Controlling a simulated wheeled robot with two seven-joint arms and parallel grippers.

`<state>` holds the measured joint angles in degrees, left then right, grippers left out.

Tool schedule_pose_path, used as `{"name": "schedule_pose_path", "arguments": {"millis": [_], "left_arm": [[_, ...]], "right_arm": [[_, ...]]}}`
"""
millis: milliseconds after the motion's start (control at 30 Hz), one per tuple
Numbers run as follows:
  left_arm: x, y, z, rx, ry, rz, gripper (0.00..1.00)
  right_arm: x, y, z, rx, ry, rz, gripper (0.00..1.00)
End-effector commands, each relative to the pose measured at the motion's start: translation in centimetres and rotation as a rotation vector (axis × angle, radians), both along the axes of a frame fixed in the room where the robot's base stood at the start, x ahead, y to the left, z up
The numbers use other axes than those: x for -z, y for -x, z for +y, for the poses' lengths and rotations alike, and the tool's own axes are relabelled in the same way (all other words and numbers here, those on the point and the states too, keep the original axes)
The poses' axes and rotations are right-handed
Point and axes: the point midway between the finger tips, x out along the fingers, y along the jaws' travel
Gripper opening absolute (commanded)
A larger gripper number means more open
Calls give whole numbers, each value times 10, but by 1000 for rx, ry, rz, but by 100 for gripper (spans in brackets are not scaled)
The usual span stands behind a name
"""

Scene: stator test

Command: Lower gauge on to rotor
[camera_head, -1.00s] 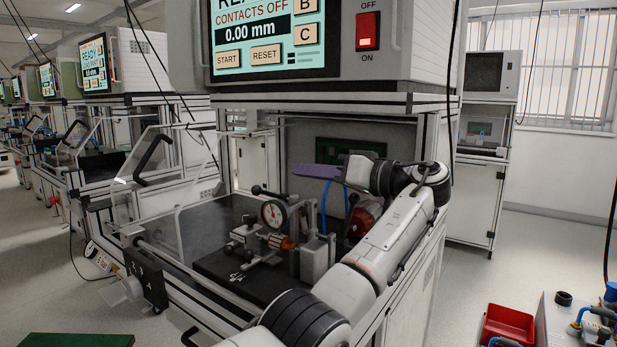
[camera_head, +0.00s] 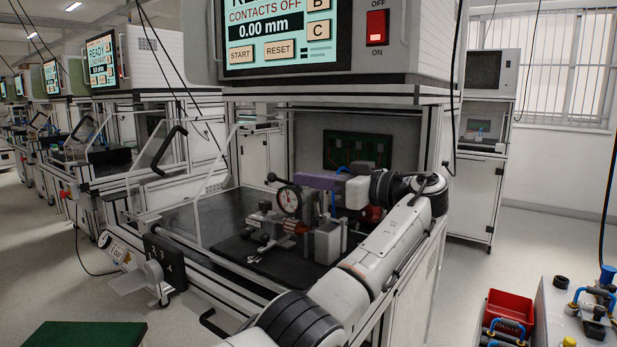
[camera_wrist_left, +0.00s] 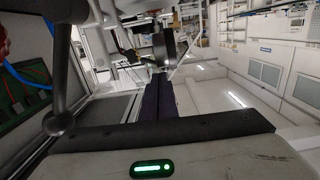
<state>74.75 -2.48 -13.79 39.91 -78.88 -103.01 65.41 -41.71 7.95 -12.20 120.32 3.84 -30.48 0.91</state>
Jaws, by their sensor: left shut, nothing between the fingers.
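The dial gauge (camera_head: 289,200), with a round white face and dark rim, stands on the bench fixture in the head view. The rotor (camera_head: 295,227), with a copper-orange part, lies in the fixture just below it. I cannot tell whether gauge and rotor touch. My left gripper (camera_head: 298,181) is shut and empty, with its purple fingers pointing left just above the gauge. Contact with the gauge is unclear. The shut fingers also show in the left wrist view (camera_wrist_left: 161,90). My right gripper is out of view.
A dark ball-ended lever (camera_head: 272,177) sticks out left of the gauge. A grey block (camera_head: 328,240) stands right of the rotor. A green circuit board (camera_head: 350,150) is on the back wall. The tester screen (camera_head: 275,35) overhangs the bench.

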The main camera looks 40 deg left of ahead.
Motion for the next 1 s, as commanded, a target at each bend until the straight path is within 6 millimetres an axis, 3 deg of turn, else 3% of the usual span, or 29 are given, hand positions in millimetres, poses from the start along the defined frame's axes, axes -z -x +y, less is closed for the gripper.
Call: {"name": "schedule_pose_path", "arguments": {"millis": [600, 733, 867, 900, 1000], "left_arm": [[-1, 0, 0, -1, 0, 1, 0], [-14, 2, 1, -5, 0, -1, 0], [-42, 6, 4, -16, 0, -2, 0], [-48, 7, 2, -19, 1, -1, 0], [-41, 5, -29, -14, 0, 5, 0]], "right_arm": [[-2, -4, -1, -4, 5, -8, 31], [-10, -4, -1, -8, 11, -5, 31], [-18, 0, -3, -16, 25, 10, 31], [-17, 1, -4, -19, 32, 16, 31], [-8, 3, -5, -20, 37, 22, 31]]}}
